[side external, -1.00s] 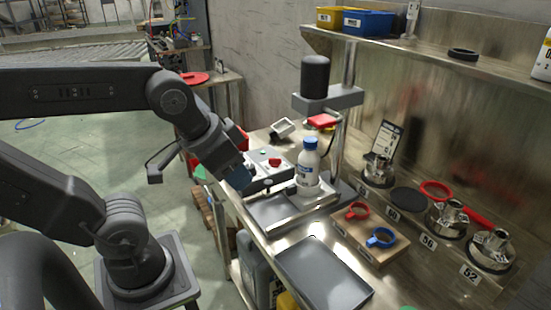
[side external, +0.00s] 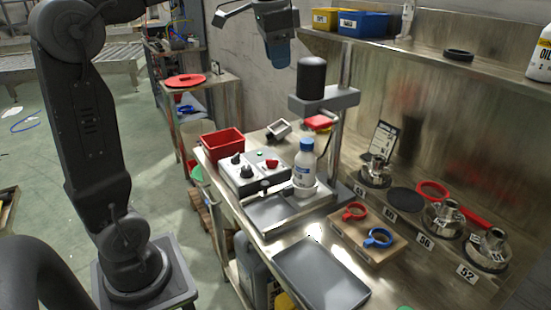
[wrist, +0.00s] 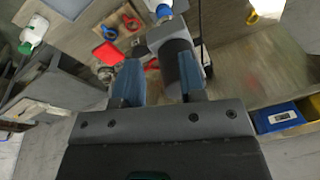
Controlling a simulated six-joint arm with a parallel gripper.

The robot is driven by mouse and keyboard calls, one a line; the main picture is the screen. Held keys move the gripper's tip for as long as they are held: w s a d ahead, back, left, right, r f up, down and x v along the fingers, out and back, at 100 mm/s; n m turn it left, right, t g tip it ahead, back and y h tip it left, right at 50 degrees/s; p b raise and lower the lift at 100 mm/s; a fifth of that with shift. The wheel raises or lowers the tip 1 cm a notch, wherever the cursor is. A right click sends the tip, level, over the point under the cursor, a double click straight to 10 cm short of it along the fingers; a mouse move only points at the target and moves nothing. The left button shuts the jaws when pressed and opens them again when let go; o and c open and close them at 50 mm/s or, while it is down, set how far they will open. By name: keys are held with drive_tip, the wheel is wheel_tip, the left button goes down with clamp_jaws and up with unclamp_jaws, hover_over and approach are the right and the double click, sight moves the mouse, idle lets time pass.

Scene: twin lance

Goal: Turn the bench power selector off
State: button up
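The grey control box (side external: 258,178) sits on the bench's left part in the side view. It carries two dark knobs, a rear one (side external: 236,158) and a front one (side external: 246,170), plus a red button (side external: 272,163) and a small green lamp (side external: 262,154). I cannot tell which knob is the power selector or read its setting. My gripper (side external: 279,58) is high above the back of the bench, well away from the box. In the wrist view its two blue fingers (wrist: 160,82) are apart with nothing held between them.
A press with a black motor (side external: 313,78) stands right of my gripper. A white bottle (side external: 306,172) stands beside the control box, and a red bin (side external: 222,145) lies behind it. A shelf (side external: 430,62) with yellow and blue bins (side external: 364,23) runs along the wall.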

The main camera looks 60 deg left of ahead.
drive_tip(key=w+a+f+m+g, duration=0.1)
drive_tip(key=w+a+f, duration=0.1)
drive_tip(key=w+a, duration=0.45)
drive_tip(key=m+g, duration=0.1)
hover_over(276, 160)
wheel_tip(276, 160, down, 18)
drive_tip(key=shift+h, duration=0.3)
wheel_tip(276, 160, down, 15)
drive_tip(key=shift+a+r, duration=0.15)
drive_tip(key=shift+r, duration=0.05)
clamp_jaws()
